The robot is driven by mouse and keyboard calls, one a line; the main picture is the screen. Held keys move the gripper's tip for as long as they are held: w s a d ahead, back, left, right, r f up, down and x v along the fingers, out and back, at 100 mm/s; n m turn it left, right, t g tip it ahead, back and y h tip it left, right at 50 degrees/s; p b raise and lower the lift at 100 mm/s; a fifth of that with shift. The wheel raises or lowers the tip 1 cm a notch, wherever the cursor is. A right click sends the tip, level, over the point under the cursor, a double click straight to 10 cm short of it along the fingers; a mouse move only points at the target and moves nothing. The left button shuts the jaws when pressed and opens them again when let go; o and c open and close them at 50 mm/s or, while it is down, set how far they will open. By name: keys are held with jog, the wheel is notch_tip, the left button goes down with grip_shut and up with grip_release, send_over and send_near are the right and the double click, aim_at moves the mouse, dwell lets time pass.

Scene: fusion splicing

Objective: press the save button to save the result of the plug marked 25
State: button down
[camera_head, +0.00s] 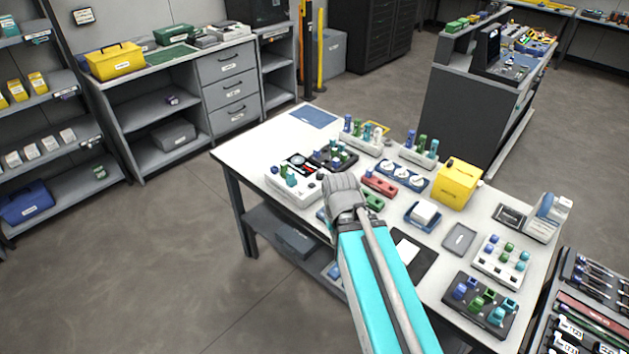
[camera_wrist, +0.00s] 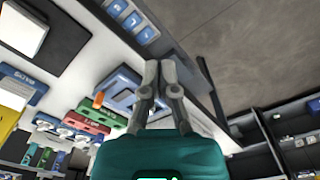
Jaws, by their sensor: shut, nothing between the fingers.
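My gripper (camera_head: 342,188) is over the left part of the white table, just right of a white device (camera_head: 287,187) with a round dial and coloured plugs (camera_head: 290,179). In the wrist view its two grey fingers (camera_wrist: 160,66) are together and empty. The plug numbers are too small to read, so I cannot pick out plug 25. I cannot identify the save button in either view. A dark unit (camera_head: 333,158) with plugs stands behind the gripper. My gripper hides part of the table around it.
A red block (camera_head: 380,184), a blue rack with white rounds (camera_head: 402,177) and a yellow box (camera_head: 458,184) stand to the right. The table's left edge (camera_head: 228,165) is close, with open floor beyond.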

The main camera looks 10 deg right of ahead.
jog(key=shift+w+a, duration=0.1)
jog(key=shift+a, duration=0.1)
notch_tip(320, 180, up, 6)
jog(key=t+h, duration=0.6)
jog(key=t, duration=0.1)
send_over(312, 185)
jog(key=shift+a+n, duration=0.15)
jog(key=shift+n, duration=0.25)
jog(key=shift+f, duration=0.2)
notch_tip(312, 185, down, 9)
jog(key=b, duration=0.8)
jog(key=shift+r+b, duration=0.2)
jog(key=shift+b, duration=0.15)
